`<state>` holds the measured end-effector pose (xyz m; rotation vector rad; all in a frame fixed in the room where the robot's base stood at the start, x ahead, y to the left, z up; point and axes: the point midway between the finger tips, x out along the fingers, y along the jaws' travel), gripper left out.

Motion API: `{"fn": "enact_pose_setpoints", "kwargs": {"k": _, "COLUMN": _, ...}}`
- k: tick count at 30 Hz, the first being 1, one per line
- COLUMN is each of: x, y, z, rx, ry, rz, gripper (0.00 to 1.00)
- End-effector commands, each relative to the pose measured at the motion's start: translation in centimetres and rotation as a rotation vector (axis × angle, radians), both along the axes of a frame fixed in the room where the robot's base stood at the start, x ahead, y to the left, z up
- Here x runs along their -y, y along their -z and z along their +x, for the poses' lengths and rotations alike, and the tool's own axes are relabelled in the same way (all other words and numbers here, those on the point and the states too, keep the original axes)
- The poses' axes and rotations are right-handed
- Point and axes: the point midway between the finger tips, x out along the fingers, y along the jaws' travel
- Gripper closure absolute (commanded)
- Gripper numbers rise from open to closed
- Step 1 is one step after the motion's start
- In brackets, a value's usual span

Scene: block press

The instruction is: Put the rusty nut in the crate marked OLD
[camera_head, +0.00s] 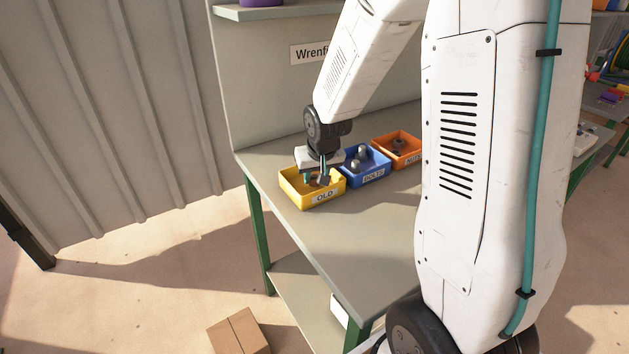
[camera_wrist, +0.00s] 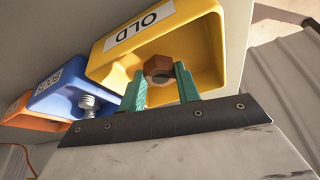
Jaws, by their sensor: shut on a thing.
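The yellow crate marked OLD (camera_head: 325,199) stands at the left end of the row of crates on the bench. It also shows in the wrist view (camera_wrist: 207,48), with its label upside down there. My gripper (camera_head: 319,177) is over this crate, its green fingers (camera_wrist: 161,84) reaching down into it. The fingers are shut on the rusty nut (camera_wrist: 158,68), a brown hexagonal piece between their tips. In the wrist view the nut shows inside the outline of the crate. Whether it touches the crate floor I cannot tell.
The blue crate marked BOLTS (camera_head: 377,174) with bolts in it stands right beside the yellow one. An orange crate (camera_head: 415,156) is beyond it. The bench top (camera_head: 350,235) is clear in front of the crates. A back panel (camera_head: 270,100) rises behind.

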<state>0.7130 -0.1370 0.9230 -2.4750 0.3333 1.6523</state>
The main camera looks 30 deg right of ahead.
Motion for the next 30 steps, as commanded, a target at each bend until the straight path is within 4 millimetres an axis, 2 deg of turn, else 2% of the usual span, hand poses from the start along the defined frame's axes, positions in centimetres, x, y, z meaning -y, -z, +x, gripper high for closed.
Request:
{"fn": "enact_pose_setpoints", "kwargs": {"k": 3, "x": -0.1, "y": 1.7, "z": 0.0, "rx": -0.003, "ry": 0.0, "rz": 0.001, "gripper": 0.96}}
{"fn": "enact_pose_setpoints", "kwargs": {"k": 14, "x": -0.2, "y": 2.1, "z": 0.0, "rx": 0.0, "ry": -0.002, "rz": 0.0, "gripper": 0.96}}
{"fn": "enact_pose_setpoints", "kwargs": {"k": 15, "x": -0.2, "y": 2.2, "z": 0.0, "rx": 0.0, "ry": -0.002, "rz": 0.0, "gripper": 0.65}}
{"fn": "enact_pose_setpoints", "kwargs": {"k": 17, "x": -0.2, "y": 2.2, "z": 0.0, "rx": 0.0, "ry": -0.002, "rz": 0.0, "gripper": 0.48}}
{"fn": "enact_pose_setpoints", "kwargs": {"k": 18, "x": -0.2, "y": 2.2, "z": 0.0, "rx": 0.0, "ry": -0.002, "rz": 0.0, "gripper": 0.46}}
{"fn": "enact_pose_setpoints", "kwargs": {"k": 26, "x": -0.2, "y": 2.1, "z": 0.0, "rx": 0.0, "ry": -0.002, "rz": 0.0, "gripper": 0.46}}
{"fn": "enact_pose_setpoints", "kwargs": {"k": 30, "x": -0.2, "y": 1.2, "z": -0.2, "rx": 0.002, "ry": 0.0, "rz": 0.0, "gripper": 0.46}}
